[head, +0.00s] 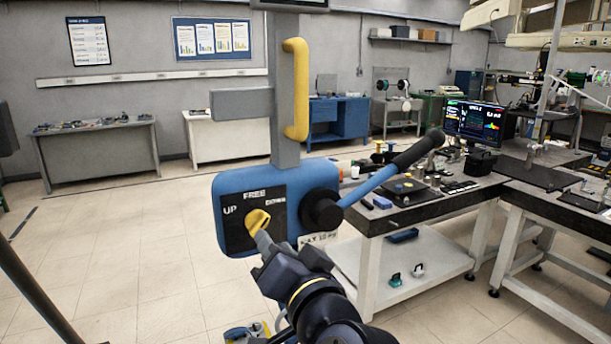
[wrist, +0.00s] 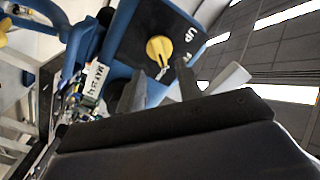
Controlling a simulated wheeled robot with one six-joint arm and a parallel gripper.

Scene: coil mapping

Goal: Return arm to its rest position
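My arm reaches up from the bottom of the head view, and my gripper (head: 268,250) is just below a yellow knob (head: 257,221). The knob sits on the dark panel of a blue control box (head: 224,185), beside the words "UP" and "FREE". In the wrist view the two dark fingers of my gripper (wrist: 159,88) stand apart, with the yellow knob (wrist: 158,49) beyond the gap between them. I see nothing held. Whether a fingertip touches the knob I cannot tell.
A blue lever with a black grip (head: 415,152) sticks out to the right of the box. A grey column with a yellow handle (head: 296,90) rises above it. A workbench (head: 400,218) with tools stands close on the right. Open tiled floor (head: 130,250) lies left.

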